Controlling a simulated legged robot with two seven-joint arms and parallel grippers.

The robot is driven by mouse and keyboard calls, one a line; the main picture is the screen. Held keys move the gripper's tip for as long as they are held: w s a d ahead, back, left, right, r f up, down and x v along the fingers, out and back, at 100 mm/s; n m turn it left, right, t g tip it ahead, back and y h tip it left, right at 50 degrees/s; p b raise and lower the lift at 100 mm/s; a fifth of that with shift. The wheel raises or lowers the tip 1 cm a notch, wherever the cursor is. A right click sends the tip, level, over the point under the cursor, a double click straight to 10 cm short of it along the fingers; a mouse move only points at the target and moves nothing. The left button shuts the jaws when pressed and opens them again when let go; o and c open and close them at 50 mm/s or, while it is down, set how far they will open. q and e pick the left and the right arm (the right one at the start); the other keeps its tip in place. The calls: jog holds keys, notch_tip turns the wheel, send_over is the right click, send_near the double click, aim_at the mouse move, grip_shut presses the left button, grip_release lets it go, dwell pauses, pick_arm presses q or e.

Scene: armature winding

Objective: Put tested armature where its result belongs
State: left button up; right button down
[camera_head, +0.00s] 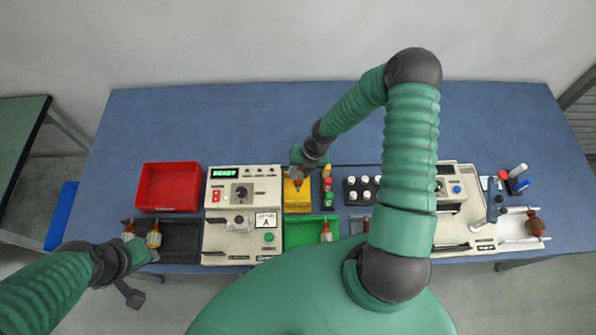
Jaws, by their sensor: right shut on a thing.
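My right gripper (297,174) is over the yellow tray (297,205), shut on a small armature (298,184) with a copper-brown body. The gripper hides part of it, and I cannot tell whether it touches the tray. The red bin (168,187) on the left looks empty. The green tray (304,231) in front of the yellow one holds an armature (326,233). The tester (241,214) shows "READY" in green letters. My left gripper (140,256) is low at the left, by the table's front edge; its jaws are not clear.
A dark tray (180,237) at left holds two armatures (153,237). Right of the yellow tray are small coloured bottles (328,187) and a black rack with white caps (351,194). A machine (459,190) and a white tray (512,228) stand at right. The table's back is clear.

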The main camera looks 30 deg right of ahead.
jog(key=shift+a+f+b, duration=0.2)
jog(key=shift+f+b, duration=0.25)
jog(key=shift+b, duration=0.05)
jog(key=b+x, duration=0.2)
jog(key=x, duration=0.1)
jog(key=b+x, duration=0.1)
jog(key=b, duration=0.1)
jog(key=shift+s+d+f, duration=0.25)
jog(key=shift+s+f, duration=0.05)
jog(key=shift+f, duration=0.1)
jog(key=f+b, duration=0.2)
jog(key=f, duration=0.1)
jog(key=shift+d, duration=0.25)
jog(key=shift+d+f, duration=0.1)
jog(key=shift+f, duration=0.05)
jog(key=shift+a, duration=0.25)
jog(key=shift+d+f+b, duration=0.15)
jog(key=shift+f+b, duration=0.15)
jog(key=shift+f, duration=0.05)
jog(key=c, duration=0.9)
grip_release()
